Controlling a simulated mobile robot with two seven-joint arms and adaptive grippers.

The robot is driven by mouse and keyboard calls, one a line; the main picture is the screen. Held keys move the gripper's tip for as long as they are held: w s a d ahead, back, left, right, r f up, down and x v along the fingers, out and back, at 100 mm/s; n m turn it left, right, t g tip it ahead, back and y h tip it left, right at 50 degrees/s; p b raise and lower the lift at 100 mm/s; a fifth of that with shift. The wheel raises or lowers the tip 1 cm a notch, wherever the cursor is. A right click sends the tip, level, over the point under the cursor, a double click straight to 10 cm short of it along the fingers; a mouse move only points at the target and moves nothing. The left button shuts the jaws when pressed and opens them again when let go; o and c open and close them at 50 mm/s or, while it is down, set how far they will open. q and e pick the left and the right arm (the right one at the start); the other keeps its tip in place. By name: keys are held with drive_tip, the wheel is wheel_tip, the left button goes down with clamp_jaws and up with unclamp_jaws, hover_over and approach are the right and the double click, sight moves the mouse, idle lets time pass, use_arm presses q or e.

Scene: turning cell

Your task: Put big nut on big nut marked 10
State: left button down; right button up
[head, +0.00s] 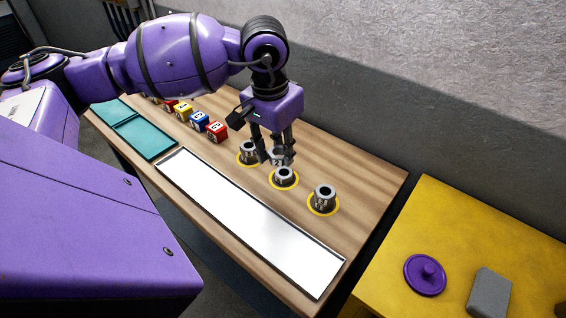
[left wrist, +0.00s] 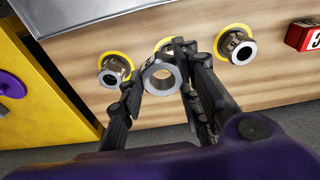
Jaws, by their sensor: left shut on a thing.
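My left gripper (head: 277,158) points down over the middle of the wooden table, its fingers shut around a grey big nut. The held nut shows clearly in the left wrist view (left wrist: 148,82), and its bore is open. Three grey nuts stand on yellow rings in a row: a left one (head: 248,158), a middle one (head: 284,180) and a right one (head: 325,201). The held nut is over or just behind the middle one; whether they touch I cannot tell. Dark marks on the standing nuts are too small to read surely. My right gripper is out of view.
A long white tray (head: 175,163) lies along the table's front. Lettered cubes (head: 217,133) and a teal tray (head: 145,138) are at the left. A yellow surface (head: 450,215) at the right bears a purple lid (head: 423,284) and a grey block (head: 489,293). A wall stands behind.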

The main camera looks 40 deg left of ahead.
use_arm(q)
hover_over(285, 172)
drive_tip(key=f, duration=0.5)
drive_tip(key=shift+s+f, duration=0.2)
drive_tip(key=shift+f, duration=0.2)
drive_tip(key=shift+s+f, duration=0.1)
drive_tip(key=shift+f, duration=1.6)
drive_tip(key=c, duration=1.3)
unclamp_jaws()
drive_tip(key=shift+r+p, duration=0.35)
drive_tip(key=shift+r, duration=0.2)
drive_tip(key=r, duration=0.3)
drive_tip(key=s+r, duration=0.1)
drive_tip(key=r, duration=0.3)
drive_tip(key=r+b, duration=0.1)
drive_tip(key=r, duration=0.3)
drive_tip(key=shift+s+r, duration=0.15)
drive_tip(key=shift+s, duration=0.05)
